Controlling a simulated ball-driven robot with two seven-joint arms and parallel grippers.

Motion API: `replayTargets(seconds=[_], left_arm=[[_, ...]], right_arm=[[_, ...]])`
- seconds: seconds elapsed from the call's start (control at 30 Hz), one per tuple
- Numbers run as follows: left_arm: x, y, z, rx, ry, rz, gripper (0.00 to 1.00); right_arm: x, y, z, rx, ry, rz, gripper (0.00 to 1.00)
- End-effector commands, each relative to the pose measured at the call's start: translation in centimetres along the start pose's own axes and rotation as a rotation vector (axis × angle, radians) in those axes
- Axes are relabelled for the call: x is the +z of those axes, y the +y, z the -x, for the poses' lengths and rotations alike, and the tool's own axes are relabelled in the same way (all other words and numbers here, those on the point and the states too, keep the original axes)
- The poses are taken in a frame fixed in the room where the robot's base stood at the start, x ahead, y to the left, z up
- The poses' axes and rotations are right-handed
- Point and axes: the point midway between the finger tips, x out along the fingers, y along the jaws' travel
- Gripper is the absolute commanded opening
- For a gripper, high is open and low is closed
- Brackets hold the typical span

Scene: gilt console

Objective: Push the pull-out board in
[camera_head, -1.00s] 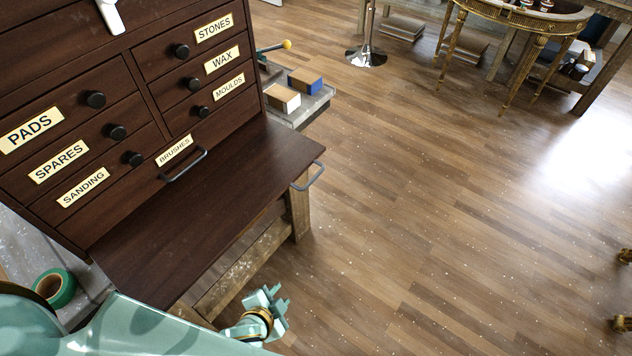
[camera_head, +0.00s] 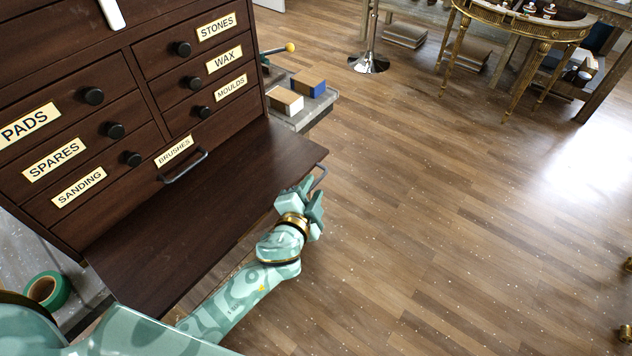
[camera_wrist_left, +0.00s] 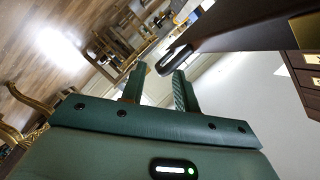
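The pull-out board (camera_head: 215,205) is a dark brown slab that sticks out from the bottom of a dark wooden drawer chest (camera_head: 130,110). A grey bar handle (camera_head: 320,177) is on its front edge, toward the far end. My left gripper (camera_head: 309,197) is just in front of that edge, close to the handle and partly covering it. In the left wrist view the gripper (camera_wrist_left: 158,82) is open, its fingers apart and empty. There the handle (camera_wrist_left: 175,59) is just beyond the fingertips, and the board (camera_wrist_left: 250,30) extends to the right. My right gripper is not in view.
The chest stands on a grey worktop (camera_head: 325,98), with a sanding block (camera_head: 308,83) and a cardboard-coloured block (camera_head: 284,99) behind it. Green tape (camera_head: 46,290) lies at near left. The floor (camera_head: 430,210) to the right is clear up to a gilt console (camera_head: 530,28).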

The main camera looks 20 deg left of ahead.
Motion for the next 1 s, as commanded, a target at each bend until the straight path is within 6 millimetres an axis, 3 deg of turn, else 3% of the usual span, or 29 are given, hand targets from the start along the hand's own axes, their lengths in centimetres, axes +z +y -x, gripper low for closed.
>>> replayTargets(seconds=[0.2,0.57,0.67,0.7,0.87,1.0], left_arm=[[0.0,0.1,-2.9,0.001,0.001,-0.001,0.31],[0.0,0.0,-3.4,0.001,0.0,0.001,0.31],[0.0,0.0,-3.4,0.001,0.0,0.001,0.03],[0.0,0.1,-3.4,0.001,0.0,0.001,0.0],[0.1,0.0,-3.5,0.001,0.0,0.0,0.0],[1.4,-1.0,-4.0,0.001,-0.002,-0.002,0.0]], right_arm=[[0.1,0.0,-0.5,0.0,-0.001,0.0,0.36],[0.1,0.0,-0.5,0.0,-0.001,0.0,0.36],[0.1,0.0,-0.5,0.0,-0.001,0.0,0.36],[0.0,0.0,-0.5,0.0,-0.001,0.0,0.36],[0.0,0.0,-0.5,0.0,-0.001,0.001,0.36],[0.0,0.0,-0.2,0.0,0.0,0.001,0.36]])
